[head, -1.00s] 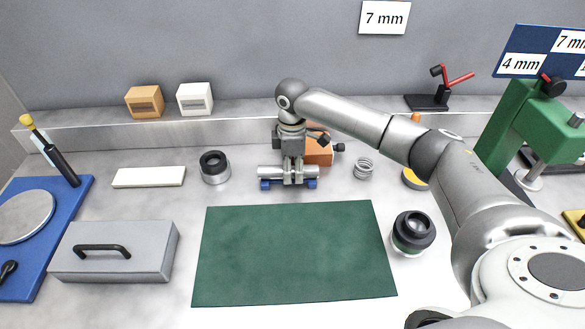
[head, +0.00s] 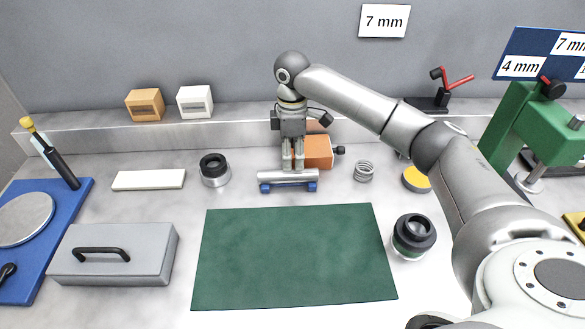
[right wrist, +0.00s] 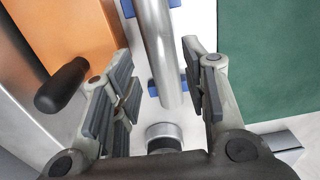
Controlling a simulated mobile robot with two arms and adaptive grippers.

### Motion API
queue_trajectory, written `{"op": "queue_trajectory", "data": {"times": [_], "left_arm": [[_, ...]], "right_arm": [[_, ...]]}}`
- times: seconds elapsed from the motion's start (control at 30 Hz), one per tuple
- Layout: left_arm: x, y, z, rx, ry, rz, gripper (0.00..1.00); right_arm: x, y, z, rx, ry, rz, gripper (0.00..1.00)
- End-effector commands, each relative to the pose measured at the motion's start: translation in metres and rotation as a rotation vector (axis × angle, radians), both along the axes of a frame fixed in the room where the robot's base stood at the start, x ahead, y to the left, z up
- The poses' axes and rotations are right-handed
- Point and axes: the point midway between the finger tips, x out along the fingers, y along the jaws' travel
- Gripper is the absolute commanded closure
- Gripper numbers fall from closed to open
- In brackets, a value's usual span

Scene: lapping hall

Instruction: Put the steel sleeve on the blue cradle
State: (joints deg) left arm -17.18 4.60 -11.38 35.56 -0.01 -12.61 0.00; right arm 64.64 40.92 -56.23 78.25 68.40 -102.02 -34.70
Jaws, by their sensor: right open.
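The steel sleeve (head: 290,176) is a plain bright tube. It lies level across the blue cradle (head: 265,188), behind the green mat, with a blue support under each end. My right gripper (head: 293,167) is just above the sleeve's middle, pointing down, open and empty. In the right wrist view the sleeve (right wrist: 160,45) runs between the two spread fingers of my right gripper (right wrist: 158,75), apart from both. Blue parts of the cradle (right wrist: 189,84) show beside it. My left gripper is not in view.
An orange block (head: 318,152) with a black knob stands close behind the cradle. The green mat (head: 293,255) in front is bare. A grey lidded case (head: 115,253) sits front left.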

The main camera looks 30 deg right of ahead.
Motion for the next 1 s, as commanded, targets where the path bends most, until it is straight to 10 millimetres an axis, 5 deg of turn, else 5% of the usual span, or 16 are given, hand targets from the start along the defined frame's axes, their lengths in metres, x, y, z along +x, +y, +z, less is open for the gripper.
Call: {"op": "queue_trajectory", "data": {"times": [0.33,1.0], "left_arm": [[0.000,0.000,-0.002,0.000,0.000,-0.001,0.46],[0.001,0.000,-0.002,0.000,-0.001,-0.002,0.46]], "right_arm": [[0.001,0.001,0.053,0.002,-0.001,0.000,0.59],[0.001,0.000,0.057,0.000,0.001,0.000,0.59]]}}
